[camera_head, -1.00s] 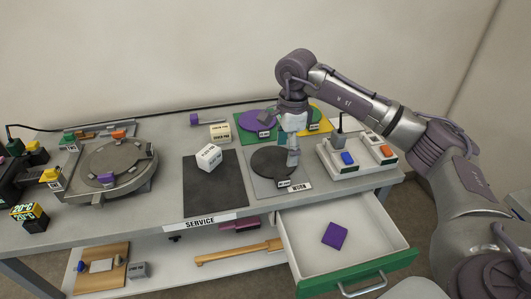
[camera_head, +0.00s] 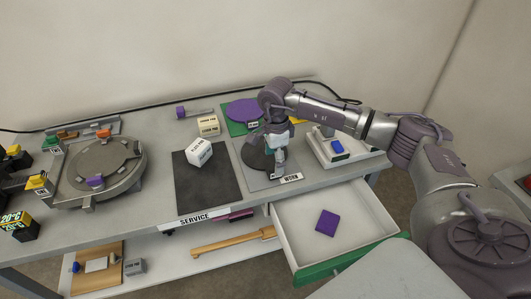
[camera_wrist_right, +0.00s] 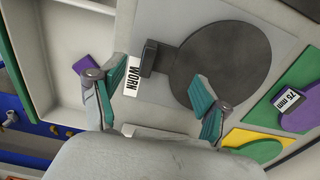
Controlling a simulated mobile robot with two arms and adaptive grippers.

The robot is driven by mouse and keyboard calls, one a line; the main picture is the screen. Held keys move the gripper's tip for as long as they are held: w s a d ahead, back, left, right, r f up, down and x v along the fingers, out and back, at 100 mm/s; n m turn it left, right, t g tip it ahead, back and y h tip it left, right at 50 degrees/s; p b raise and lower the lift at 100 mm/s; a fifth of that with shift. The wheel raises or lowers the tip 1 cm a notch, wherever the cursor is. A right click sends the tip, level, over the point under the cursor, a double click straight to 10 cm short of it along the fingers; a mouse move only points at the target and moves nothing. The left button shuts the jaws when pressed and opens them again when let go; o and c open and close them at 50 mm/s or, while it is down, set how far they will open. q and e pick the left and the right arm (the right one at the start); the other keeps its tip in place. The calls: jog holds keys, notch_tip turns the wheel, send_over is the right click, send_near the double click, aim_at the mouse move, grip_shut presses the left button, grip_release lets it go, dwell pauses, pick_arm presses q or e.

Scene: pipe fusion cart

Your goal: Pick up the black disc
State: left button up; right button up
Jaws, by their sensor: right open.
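The black disc (camera_head: 256,150) lies flat on a grey mat labelled WORN (camera_head: 291,178), partly hidden by my right gripper in the head view. In the right wrist view the disc (camera_wrist_right: 228,62) shows large, with a dark block-like tab (camera_wrist_right: 151,58) on its left side, by the WORN label. My right gripper (camera_head: 279,163) points down over the right side of the disc. In the wrist view its two teal-padded fingers (camera_wrist_right: 165,92) are spread with nothing between them, and one overlaps the disc's lower edge. My left gripper is out of view.
An open drawer (camera_head: 375,218) with a purple square (camera_head: 327,222) juts out in front. A black SERVICE mat (camera_head: 212,190) with a white block (camera_head: 199,153) lies left. A purple disc (camera_head: 243,108) on green is behind. A button box (camera_head: 350,155) stands right.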

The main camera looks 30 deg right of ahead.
notch_tip(320, 180, down, 3)
jog(key=shift+f+p, duration=0.15)
jog(key=shift+p, duration=0.3)
jog(key=shift+f, duration=0.15)
jog(key=shift+c, duration=1.2)
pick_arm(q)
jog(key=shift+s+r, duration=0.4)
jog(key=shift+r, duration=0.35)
pick_arm(e)
jog(key=shift+s+a, duration=0.1)
jog(key=shift+s, duration=0.05)
grip_shut()
